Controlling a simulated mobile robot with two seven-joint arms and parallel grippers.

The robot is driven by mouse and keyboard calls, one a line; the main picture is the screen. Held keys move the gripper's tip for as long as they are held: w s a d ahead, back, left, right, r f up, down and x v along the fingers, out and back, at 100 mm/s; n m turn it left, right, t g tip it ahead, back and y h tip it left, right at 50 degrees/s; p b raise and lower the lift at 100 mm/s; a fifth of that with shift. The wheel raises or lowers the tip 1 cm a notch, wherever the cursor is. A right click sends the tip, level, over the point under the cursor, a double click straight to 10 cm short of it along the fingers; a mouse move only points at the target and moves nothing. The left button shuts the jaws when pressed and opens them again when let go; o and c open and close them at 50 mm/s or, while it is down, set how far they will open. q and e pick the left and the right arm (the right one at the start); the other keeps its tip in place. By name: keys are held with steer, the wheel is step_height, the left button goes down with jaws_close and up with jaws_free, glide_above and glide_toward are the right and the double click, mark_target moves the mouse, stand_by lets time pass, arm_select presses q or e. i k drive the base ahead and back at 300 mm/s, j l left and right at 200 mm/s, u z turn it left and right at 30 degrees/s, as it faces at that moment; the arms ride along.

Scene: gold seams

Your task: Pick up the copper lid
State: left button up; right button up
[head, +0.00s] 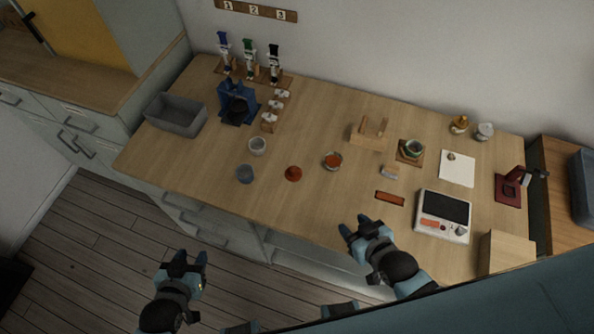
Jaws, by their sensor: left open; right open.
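A round copper-orange piece (293,173), which looks like the copper lid, lies on the wooden table near its front middle. A small round dish (332,161) with orange contents stands to its right. My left gripper (192,256) is open and empty, low over the floor in front of the table, left of the lid. My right gripper (354,225) is open and empty near the table's front edge, to the right of the lid and nearer me. Neither gripper touches anything on the table.
A grey bin (176,116) is at the table's left end. A white device with a dark panel (444,211) and an orange bar (390,198) lie right.

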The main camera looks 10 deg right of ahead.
mark_target(293, 173)
steer(key=z, duration=0.2)
steer(key=j+z, duration=0.7)
steer(key=j, duration=0.2)
steer(key=j+z, duration=0.1)
steer(key=j, duration=0.45)
steer(key=k+j, duration=0.15)
steer(key=j, duration=0.35)
steer(key=j+z, duration=0.15)
steer(key=j, duration=0.4)
steer(key=k+j, duration=0.2)
steer(key=j, duration=0.3)
steer(key=i+j, duration=0.2)
steer(key=j, duration=0.15)
steer(key=i+j, duration=0.2)
steer(key=j, duration=0.15)
steer(key=z, duration=0.05)
